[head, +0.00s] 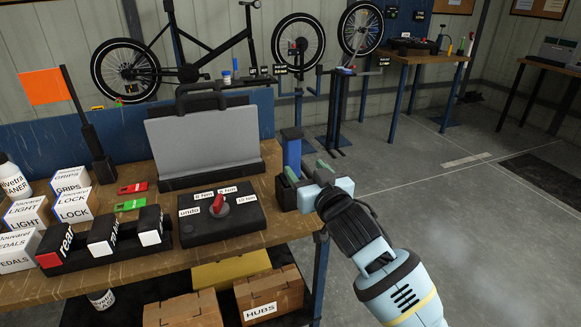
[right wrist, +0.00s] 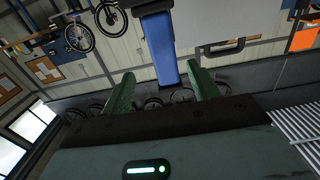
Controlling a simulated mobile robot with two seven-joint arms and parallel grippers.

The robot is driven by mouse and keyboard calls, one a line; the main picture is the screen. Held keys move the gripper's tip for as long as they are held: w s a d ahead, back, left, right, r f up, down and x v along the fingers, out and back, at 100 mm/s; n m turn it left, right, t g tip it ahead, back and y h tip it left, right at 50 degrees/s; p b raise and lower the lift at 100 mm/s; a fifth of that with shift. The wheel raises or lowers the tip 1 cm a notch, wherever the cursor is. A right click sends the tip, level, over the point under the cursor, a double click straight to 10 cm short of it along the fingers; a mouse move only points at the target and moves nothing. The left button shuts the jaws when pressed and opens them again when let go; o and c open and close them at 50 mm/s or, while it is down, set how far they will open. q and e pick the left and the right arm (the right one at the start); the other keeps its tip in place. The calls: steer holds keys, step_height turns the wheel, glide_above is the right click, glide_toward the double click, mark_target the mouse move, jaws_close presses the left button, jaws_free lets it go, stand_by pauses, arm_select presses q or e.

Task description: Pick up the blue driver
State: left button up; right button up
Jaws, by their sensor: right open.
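The blue driver (head: 292,156) stands upright at the right end of the workbench, its dark blue top uppermost and its lower end in a dark holder (head: 287,195). My right gripper (head: 308,171) is right beside it, reaching in from the right, with its green fingers open and pointing at the driver. In the right wrist view the blue driver (right wrist: 162,50) lines up with the gap between the two open fingers (right wrist: 163,90), with room on both sides. I cannot tell how deep it is between them. My left gripper is not in view.
Left of the driver, a black box with a red knob (head: 220,208) and a grey case on a stand (head: 205,140) sit on the workbench (head: 170,270). White boxes (head: 75,205) and a black bin row (head: 105,240) are farther left. The floor (head: 470,220) at right is clear.

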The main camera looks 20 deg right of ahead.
mark_target(294, 154)
steer(key=shift+w+d+r, duration=0.1)
steer(key=shift+w+r, duration=0.15)
steer(key=shift+r, duration=0.4)
steer(key=shift+w+a+f, duration=0.1)
steer(key=shift+w+a, duration=0.1)
steer(key=shift+w, duration=1.1)
steer(key=shift+w+a, duration=0.15)
steer(key=shift+w, duration=1.1)
steer(key=shift+w+a+f, duration=0.1)
steer(key=shift+w+a, duration=0.1)
steer(key=shift+w, duration=1.1)
steer(key=shift+r, duration=0.15)
jaws_close()
